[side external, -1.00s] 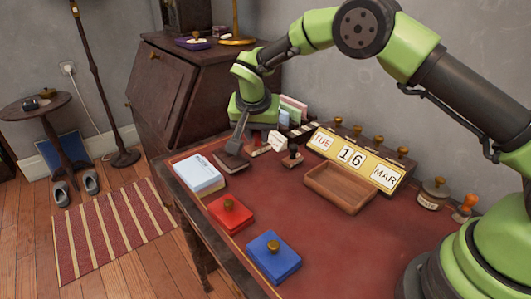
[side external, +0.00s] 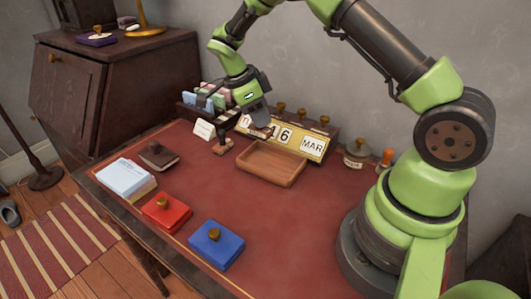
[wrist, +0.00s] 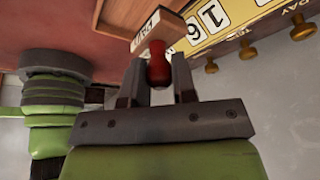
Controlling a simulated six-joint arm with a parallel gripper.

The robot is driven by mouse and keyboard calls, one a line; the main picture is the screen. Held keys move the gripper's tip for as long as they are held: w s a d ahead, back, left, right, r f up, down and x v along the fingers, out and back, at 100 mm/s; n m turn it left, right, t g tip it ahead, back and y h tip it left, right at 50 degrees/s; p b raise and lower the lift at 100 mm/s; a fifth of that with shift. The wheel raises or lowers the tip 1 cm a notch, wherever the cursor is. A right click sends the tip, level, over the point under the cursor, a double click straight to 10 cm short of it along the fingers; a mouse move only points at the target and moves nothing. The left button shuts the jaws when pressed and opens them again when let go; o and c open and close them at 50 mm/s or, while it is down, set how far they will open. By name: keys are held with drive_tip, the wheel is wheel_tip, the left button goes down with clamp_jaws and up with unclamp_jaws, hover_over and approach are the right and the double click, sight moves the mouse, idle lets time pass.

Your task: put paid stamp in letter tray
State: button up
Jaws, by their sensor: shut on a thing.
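The paid stamp (wrist: 156,36) has a red handle and a wooden block lettered PAID. In the wrist view its handle is between my two fingers, and my gripper (wrist: 158,72) is shut on it. The letter tray (side external: 270,166) is a shallow wooden tray, empty, in front of the calendar.
A brown pad (side external: 158,154), red box (side external: 166,213), blue box (side external: 216,246) and paper stack (side external: 126,178) lie in front. More stamps (side external: 355,153) stand right.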

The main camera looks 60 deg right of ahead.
sight(255, 133)
wheel_tip(255, 133, down, 8)
drive_tip(key=shift+r, duration=0.2)
drive_tip(key=shift+f, duration=0.15)
drive_tip(key=o, duration=0.9)
drive_tip(key=shift+o, duration=0.2)
